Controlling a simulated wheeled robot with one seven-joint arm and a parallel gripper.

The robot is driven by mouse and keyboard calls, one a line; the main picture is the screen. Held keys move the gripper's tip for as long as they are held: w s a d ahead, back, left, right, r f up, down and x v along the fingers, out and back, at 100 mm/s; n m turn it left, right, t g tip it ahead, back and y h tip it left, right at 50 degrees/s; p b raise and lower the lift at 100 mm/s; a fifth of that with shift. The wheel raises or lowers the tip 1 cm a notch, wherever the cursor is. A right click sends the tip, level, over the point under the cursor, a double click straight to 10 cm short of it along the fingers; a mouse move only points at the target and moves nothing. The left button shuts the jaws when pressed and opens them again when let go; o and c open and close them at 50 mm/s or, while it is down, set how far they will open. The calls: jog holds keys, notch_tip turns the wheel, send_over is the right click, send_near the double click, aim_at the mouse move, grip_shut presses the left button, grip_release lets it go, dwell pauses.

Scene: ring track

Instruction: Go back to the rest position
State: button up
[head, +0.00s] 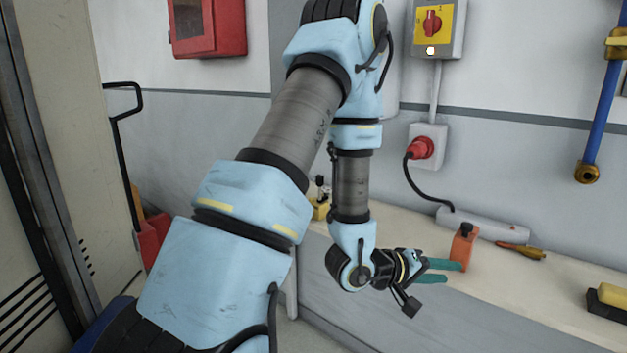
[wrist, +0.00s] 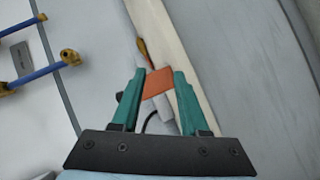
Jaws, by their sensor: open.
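My gripper (head: 443,271) is at the workbench edge in the head view, its green fingers pointing right. The fingers are apart and nothing is held between them. Just beyond the fingertips an orange block-like object with a black knob (head: 463,248) stands on the bench. In the wrist view my gripper (wrist: 161,80) shows with its fingers spread, and the orange object (wrist: 158,82) appears between and beyond the tips. I cannot tell whether the fingers touch it. My blue and grey arm reaches across the middle of the head view.
The bench (head: 515,285) runs along the wall, with a power strip (head: 483,227), a screwdriver (head: 522,249) and a brush-like yellow and black object (head: 608,302). A red plug (head: 421,148) and a switch box (head: 438,28) are on the wall. A cabinet (head: 60,120) stands at left.

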jog(key=w+a+r+t+y+p, duration=0.1)
jog(key=w+a+y, duration=0.35)
jog(key=a, duration=0.45)
jog(key=w+a+r+t+y+p, duration=0.15)
jog(key=w+a+y, duration=0.3)
jog(key=a, duration=0.45)
jog(key=s+a+r+g+y, duration=0.2)
jog(key=s+a+r, duration=0.1)
jog(key=s+a, duration=0.2)
jog(key=s+a+r+g+y+p, duration=0.1)
jog(key=s+a+r+g+y, duration=0.1)
jog(key=s+a, duration=0.4)
jog(key=a+r+g, duration=0.1)
jog(key=a+r, duration=0.1)
jog(key=a, duration=0.2)
